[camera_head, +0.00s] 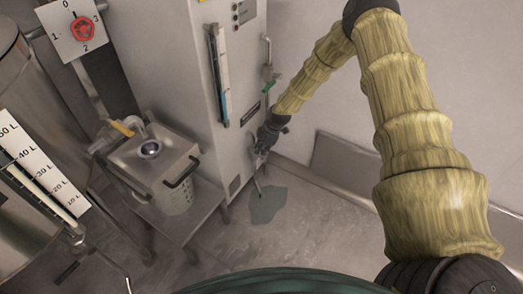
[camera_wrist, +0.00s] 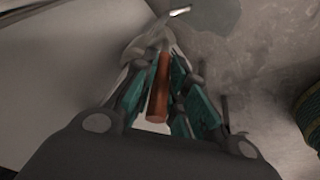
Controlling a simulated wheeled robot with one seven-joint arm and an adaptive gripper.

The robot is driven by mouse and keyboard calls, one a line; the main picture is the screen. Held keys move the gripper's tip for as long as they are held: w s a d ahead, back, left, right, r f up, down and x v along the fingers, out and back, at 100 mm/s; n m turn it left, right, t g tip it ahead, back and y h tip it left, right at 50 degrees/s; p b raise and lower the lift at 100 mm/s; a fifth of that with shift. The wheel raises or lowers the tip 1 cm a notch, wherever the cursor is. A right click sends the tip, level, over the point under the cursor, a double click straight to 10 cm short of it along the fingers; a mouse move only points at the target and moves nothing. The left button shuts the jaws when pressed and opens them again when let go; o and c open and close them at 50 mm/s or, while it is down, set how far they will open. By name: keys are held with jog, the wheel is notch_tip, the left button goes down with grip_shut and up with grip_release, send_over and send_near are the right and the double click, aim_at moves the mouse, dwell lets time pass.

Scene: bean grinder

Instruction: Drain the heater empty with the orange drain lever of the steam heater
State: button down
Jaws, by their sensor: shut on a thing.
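The steam heater (camera_head: 200,85) is a tall pale cabinet with a blue-edged sight gauge (camera_head: 219,75) on its front. My gripper (camera_head: 262,147) is low at the heater's right side in the head view, where it hides the lever. In the wrist view my gripper (camera_wrist: 165,95) has its teal fingers on both sides of the orange drain lever (camera_wrist: 158,88) and is shut on it. A metal spout (camera_wrist: 180,11) shows beyond the lever. A dark wet patch (camera_head: 268,204) lies on the floor below the drain.
A green-handled valve (camera_head: 270,74) sits higher on the heater's side. A metal stand with a square container (camera_head: 153,160) is left of the heater. A tank with a litre scale (camera_head: 40,165) is at the far left. Open floor (camera_head: 225,255) lies in front.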

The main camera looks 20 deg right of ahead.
jog(key=shift+w+d+y, duration=0.15)
jog(key=shift+d+y, duration=0.05)
jog(key=shift+y, duration=0.1)
dwell(0.4)
jog(key=c, duration=1.4)
grip_release()
jog(key=shift+c, duration=0.2)
jog(key=shift+r, duration=0.1)
jog(key=v, duration=0.7)
jog(key=shift+r, duration=0.35)
jog(key=shift+d, duration=0.1)
jog(key=shift+c, duration=0.3)
